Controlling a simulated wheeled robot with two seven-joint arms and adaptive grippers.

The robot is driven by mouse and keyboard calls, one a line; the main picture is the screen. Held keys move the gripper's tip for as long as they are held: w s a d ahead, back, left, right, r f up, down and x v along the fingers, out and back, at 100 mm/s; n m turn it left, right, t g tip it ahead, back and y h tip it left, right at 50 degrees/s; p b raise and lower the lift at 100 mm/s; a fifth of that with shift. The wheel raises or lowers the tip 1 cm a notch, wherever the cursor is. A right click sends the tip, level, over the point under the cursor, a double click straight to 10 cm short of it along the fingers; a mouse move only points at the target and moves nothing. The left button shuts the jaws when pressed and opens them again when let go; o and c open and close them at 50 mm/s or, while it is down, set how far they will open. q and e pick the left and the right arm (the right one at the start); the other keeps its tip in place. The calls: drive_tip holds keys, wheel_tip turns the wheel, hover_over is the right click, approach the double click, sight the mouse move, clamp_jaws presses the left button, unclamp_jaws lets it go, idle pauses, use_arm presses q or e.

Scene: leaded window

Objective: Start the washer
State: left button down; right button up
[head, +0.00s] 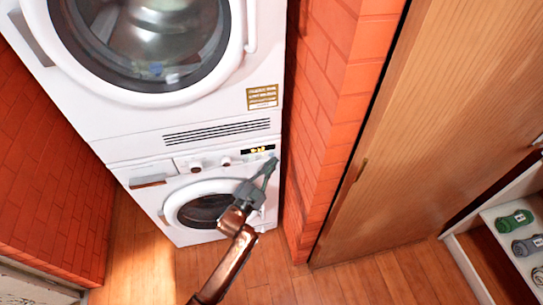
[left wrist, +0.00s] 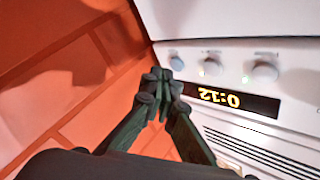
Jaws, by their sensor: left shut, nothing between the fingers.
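The washer (head: 150,190) is the white lower machine of a stack, with a round door (head: 205,207) that looks shut. Its control strip has a knob (head: 195,166) and a small lit display (head: 258,150). In the left wrist view the display (left wrist: 230,100) is upside down and seems to read 0:12. Beside it are several round buttons (left wrist: 212,66), with small green lights near some. My left gripper (head: 270,167) is shut and empty, in front of the panel's right end. Its fingertips (left wrist: 163,80) are close to the end button (left wrist: 176,63); I cannot tell whether they touch. My right gripper is not in view.
A larger white machine (head: 110,115) with a round glass door sits on top. Orange brick walls (head: 325,110) flank the stack closely. A wooden door (head: 395,130) and a shelf with several items (head: 515,220) are at right. Wooden floor (head: 300,285) is clear in front.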

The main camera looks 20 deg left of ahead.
use_arm(q)
drive_tip(key=shift+w+a, duration=0.2)
drive_tip(key=shift+w, duration=0.1)
